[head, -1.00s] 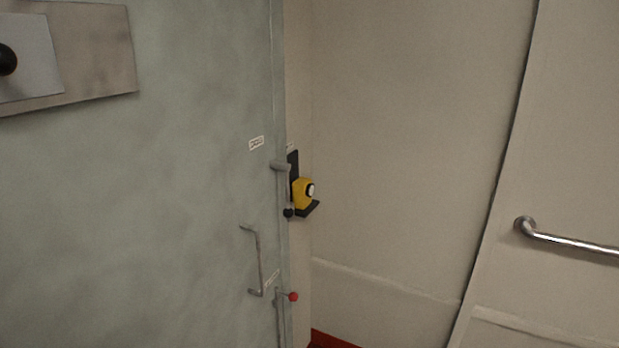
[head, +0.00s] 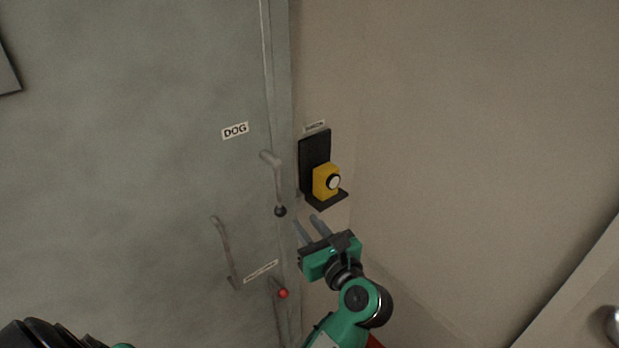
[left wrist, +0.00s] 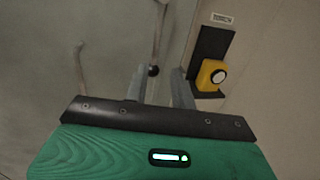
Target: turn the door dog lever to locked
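The DOG lever (head: 275,180) is a grey handle on the edge of the grey-green door. It hangs down from its pivot and ends in a black knob (head: 280,211). A white DOG label (head: 235,130) is on the door at its upper left. My left gripper (head: 306,221) is just right of and below the knob in the head view, fingers apart and empty. I cannot tell the exact gap. My right gripper is not in view.
A yellow device (head: 326,182) sits on a black bracket (head: 314,150) on the wall, close to the right of the lever. Below are a red-knobbed lever (head: 282,293) and a grey door handle (head: 225,250). The wall to the right is bare.

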